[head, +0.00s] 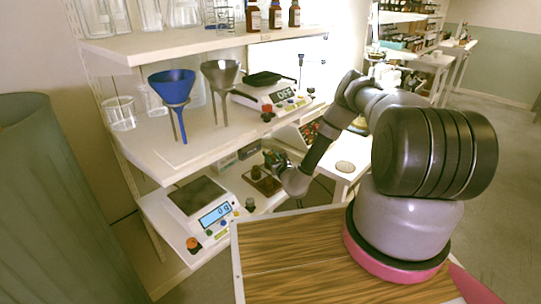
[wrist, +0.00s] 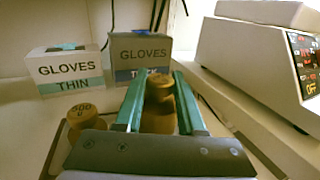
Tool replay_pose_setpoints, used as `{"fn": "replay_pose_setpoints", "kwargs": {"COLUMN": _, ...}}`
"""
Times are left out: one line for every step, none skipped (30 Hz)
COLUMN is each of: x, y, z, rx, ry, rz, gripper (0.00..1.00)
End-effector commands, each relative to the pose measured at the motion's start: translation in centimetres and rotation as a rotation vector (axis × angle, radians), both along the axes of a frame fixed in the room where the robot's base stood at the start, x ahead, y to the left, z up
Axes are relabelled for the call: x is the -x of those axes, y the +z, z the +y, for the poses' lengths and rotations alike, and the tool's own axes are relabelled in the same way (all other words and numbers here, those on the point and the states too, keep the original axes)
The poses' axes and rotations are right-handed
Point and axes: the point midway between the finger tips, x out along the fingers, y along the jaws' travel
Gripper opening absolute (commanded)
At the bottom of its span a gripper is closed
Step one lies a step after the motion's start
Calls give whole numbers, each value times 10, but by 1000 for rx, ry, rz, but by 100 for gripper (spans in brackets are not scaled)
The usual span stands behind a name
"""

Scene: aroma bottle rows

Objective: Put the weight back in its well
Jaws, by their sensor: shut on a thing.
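My gripper (wrist: 158,95) is shut on a brass weight (wrist: 158,88) with a round knob, which stands upright between the green fingers in the wrist view. A second brass weight (wrist: 83,112), marked 500, is to its left, partly hidden by the gripper body. The brown weight block (head: 266,187) lies on the lower shelf in the head view, with my gripper (head: 272,163) at its far side. The wells are hidden or too small to make out. I cannot tell whether the held weight's base is in a well or above it.
A scale (head: 203,205) reading about 0 stands left of the block. The upper shelf (head: 190,140), holding funnels, overhangs the lower shelf.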

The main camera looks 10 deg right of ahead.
Motion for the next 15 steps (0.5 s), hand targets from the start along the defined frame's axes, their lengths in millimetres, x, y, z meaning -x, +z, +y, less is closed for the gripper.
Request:
{"fn": "replay_pose_setpoints", "kwargs": {"x": 1, "y": -2, "z": -1, "rx": 2, "ry": -1, "rz": 4, "gripper": 46}}
{"fn": "replay_pose_setpoints", "kwargs": {"x": 1, "y": -2, "z": -1, "rx": 2, "ry": -1, "rz": 4, "gripper": 58}}
{"fn": "replay_pose_setpoints", "kwargs": {"x": 1, "y": -3, "z": -1, "rx": 2, "ry": -1, "rz": 5, "gripper": 68}}
{"fn": "replay_pose_setpoints", "kwargs": {"x": 1, "y": -3, "z": -1, "rx": 2, "ry": -1, "rz": 5, "gripper": 68}}
{"fn": "replay_pose_setpoints", "kwargs": {"x": 1, "y": -3, "z": -1, "rx": 2, "ry": -1, "rz": 5, "gripper": 68}}
{"fn": "replay_pose_setpoints", "kwargs": {"x": 1, "y": -3, "z": -1, "rx": 2, "ry": -1, "rz": 5, "gripper": 68}}
{"fn": "replay_pose_setpoints", "kwargs": {"x": 1, "y": -3, "z": -1, "rx": 2, "ry": -1, "rz": 5, "gripper": 68}}
{"fn": "replay_pose_setpoints", "kwargs": {"x": 1, "y": -3, "z": -1, "rx": 2, "ry": -1, "rz": 6, "gripper": 68}}
{"fn": "replay_pose_setpoints", "kwargs": {"x": 1, "y": -3, "z": -1, "rx": 2, "ry": -1, "rz": 6, "gripper": 68}}
{"fn": "replay_pose_setpoints", "kwargs": {"x": 2, "y": -3, "z": -1, "rx": 2, "ry": -1, "rz": 6, "gripper": 68}}
{"fn": "replay_pose_setpoints", "kwargs": {"x": 2, "y": -3, "z": -1, "rx": 2, "ry": -1, "rz": 6, "gripper": 68}}
{"fn": "replay_pose_setpoints", "kwargs": {"x": 2, "y": -3, "z": -1, "rx": 2, "ry": -1, "rz": 6, "gripper": 68}}
{"fn": "replay_pose_setpoints", "kwargs": {"x": 2, "y": -2, "z": -1, "rx": 2, "ry": -1, "rz": 6, "gripper": 68}}
{"fn": "replay_pose_setpoints", "kwargs": {"x": 2, "y": 0, "z": -1, "rx": 2, "ry": -1, "rz": 6, "gripper": 68}}
{"fn": "replay_pose_setpoints", "kwargs": {"x": 2, "y": 3, "z": -1, "rx": 1, "ry": -1, "rz": 6, "gripper": 68}}
